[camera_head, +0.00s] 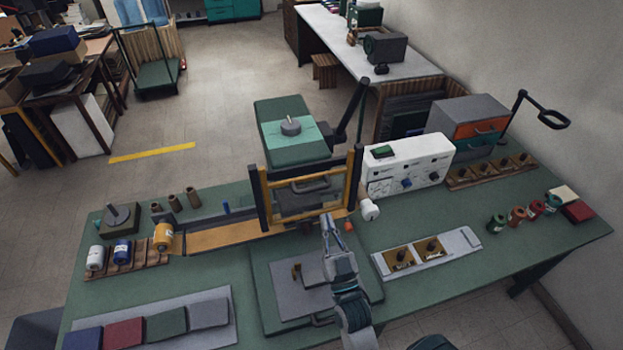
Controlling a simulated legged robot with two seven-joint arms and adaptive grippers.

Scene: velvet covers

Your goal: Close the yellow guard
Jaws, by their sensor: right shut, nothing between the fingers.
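The yellow guard (304,180) is a frame with yellow bars between two upright posts, on the press-like machine in the middle of the green bench. A dark handle shows at its upper part, and grey parts of the machine show behind and below it. I cannot tell exactly how far the guard is raised. My right gripper (328,222) is shut and empty, pointing up the picture just in front of the guard's lower right side. Whether it touches the guard is not clear. My left gripper is not in view.
A white control box (410,165) and a white roller knob (369,209) stand right of the guard. A grey plate (295,285) lies in front of it.

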